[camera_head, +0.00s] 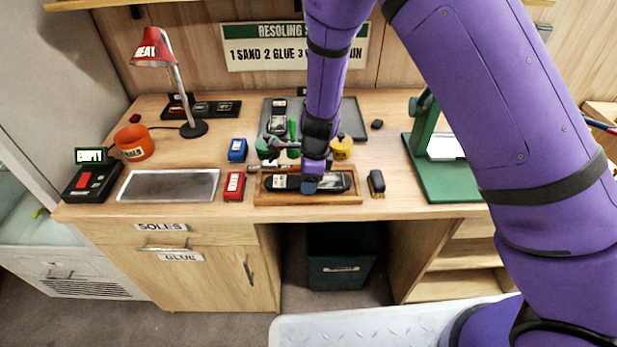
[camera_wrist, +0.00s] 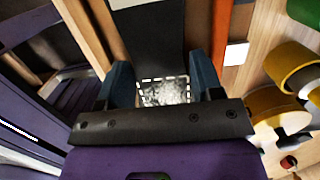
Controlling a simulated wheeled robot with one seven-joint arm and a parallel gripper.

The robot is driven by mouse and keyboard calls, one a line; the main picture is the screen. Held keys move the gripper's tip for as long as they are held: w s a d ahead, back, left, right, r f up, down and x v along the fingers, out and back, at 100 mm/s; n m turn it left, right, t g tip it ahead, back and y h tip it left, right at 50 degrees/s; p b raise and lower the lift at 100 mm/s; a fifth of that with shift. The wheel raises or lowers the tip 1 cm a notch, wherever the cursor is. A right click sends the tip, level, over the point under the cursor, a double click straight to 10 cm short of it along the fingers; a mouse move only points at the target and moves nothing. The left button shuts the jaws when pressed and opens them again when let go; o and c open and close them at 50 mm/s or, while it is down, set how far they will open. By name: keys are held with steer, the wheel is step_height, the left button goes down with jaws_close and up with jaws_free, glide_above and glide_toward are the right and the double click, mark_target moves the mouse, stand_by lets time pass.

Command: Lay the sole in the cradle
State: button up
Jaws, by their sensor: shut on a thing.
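The black sole (camera_head: 335,182) lies lengthwise along the wooden cradle (camera_head: 308,200) at the front middle of the bench. My gripper (camera_head: 310,185) points down over the sole's middle and hides part of it. In the wrist view, my gripper (camera_wrist: 163,88) has its blue fingers on either side of a dark piece with a grey, dash-outlined patch (camera_wrist: 165,92), which I take to be the sole. The cradle's wooden rails (camera_wrist: 112,35) run along both sides of the dark strip. I cannot tell whether the sole rests on the cradle's floor or hangs just above it.
A red box (camera_head: 234,186) and a metal tray (camera_head: 169,186) lie left of the cradle. A dark brush-like thing (camera_head: 376,183) is close on its right. A green press (camera_head: 445,180) stands further right. Green and yellow containers (camera_head: 341,148) stand just behind.

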steer(key=o, duration=0.8)
steer(key=shift+f, duration=0.1)
steer(key=shift+c, duration=0.2)
step_height(320, 180, up, 12)
steer(key=d, duration=0.2)
